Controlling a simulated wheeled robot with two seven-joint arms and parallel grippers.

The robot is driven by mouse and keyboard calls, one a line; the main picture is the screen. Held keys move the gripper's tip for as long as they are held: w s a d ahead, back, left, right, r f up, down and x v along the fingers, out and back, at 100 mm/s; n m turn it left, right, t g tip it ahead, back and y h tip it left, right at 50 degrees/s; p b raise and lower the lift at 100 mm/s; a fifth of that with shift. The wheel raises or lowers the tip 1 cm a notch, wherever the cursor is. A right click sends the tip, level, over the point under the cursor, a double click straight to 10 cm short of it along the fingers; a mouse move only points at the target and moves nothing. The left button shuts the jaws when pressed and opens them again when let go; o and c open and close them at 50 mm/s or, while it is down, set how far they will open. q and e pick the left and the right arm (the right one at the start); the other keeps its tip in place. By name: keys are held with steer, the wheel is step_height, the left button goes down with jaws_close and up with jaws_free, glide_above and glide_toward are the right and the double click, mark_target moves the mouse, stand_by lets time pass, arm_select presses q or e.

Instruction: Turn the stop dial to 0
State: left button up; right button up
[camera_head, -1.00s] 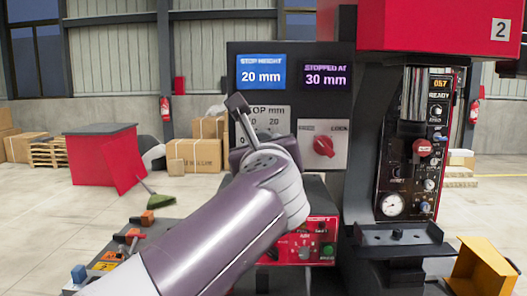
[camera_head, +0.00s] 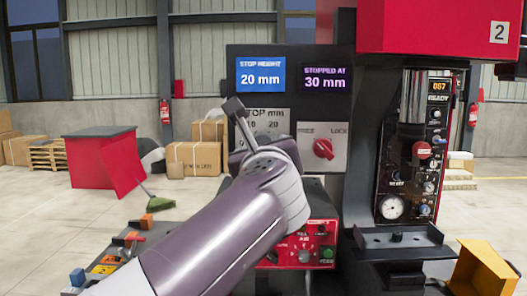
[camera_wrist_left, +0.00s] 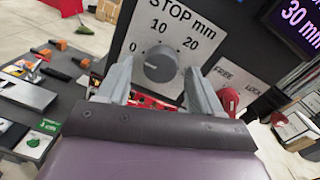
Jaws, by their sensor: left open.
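The stop dial is a round grey knob (camera_wrist_left: 160,64) on a white plate (camera_wrist_left: 196,22) marked "STOP mm" with 0, 10 and 20. In the head view the same plate (camera_head: 277,115) is partly covered by my left gripper (camera_head: 237,122), which hides the knob. In the left wrist view my open left gripper (camera_wrist_left: 159,70) has one finger on each side of the knob; I cannot tell whether they touch it. The stop height screen (camera_head: 261,75) reads 20 mm, and the screen beside it (camera_head: 325,75) reads 30 mm. My right gripper is not in view.
A red free/lock knob (camera_head: 323,149) is right of the dial plate. Farther right stand the press with its control panel (camera_head: 436,150) and a yellow bin (camera_head: 484,270). Several small tools (camera_head: 133,236) lie on a bench at the lower left.

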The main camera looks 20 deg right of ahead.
arm_select(q)
steer(key=b+v, duration=0.3)
steer(key=v, duration=0.9)
steer(key=shift+s, duration=0.3)
